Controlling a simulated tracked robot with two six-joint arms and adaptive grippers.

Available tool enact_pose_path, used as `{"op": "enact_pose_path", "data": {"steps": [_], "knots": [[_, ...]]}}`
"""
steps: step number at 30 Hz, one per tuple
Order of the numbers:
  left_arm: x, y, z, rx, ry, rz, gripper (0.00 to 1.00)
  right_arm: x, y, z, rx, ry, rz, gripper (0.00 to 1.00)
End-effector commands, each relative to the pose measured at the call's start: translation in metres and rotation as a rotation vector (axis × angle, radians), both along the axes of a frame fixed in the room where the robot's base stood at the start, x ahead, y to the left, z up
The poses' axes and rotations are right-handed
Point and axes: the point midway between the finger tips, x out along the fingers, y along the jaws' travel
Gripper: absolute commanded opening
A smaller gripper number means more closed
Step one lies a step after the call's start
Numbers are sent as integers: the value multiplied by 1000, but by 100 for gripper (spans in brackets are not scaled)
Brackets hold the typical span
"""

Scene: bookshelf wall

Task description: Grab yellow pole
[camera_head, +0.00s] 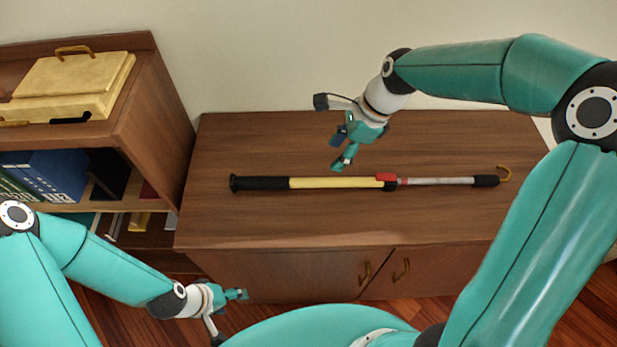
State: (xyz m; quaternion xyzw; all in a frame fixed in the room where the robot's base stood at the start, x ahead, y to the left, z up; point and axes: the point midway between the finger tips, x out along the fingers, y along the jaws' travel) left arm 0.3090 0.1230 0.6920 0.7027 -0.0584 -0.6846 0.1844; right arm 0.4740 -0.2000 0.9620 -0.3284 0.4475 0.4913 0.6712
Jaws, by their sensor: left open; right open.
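The yellow pole (335,183) lies flat across the top of a brown cabinet. It has a black grip at its left end, a yellow section, a red clamp, a thin grey section and a hook at its right end. My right gripper (341,157) is open and empty above the cabinet top, just behind the yellow section in the picture, pointing down. It appears apart from the pole. My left gripper (240,295) is open and empty, low in front of the cabinet doors and well away from the pole.
The cabinet top (260,228) is otherwise clear. A taller bookshelf (150,120) stands at the left, with a yellow box (75,80) on top and binders (50,175) inside. A wall is behind. The cabinet doors have brass handles (366,273).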

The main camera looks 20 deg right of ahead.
Motion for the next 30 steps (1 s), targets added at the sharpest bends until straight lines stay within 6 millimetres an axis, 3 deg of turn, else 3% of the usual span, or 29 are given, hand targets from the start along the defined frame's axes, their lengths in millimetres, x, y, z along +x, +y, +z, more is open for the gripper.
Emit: {"op": "enact_pose_path", "data": {"steps": [9,20,30], "knots": [[0,0,4,0,-1,0,64,9,29,-64,0,6,12,56],[0,0,7,0,-1,0,64,15,39,-89,0,3,13,56],[0,0,16,0,-1,0,64,25,51,-129,1,2,14,56]]}}
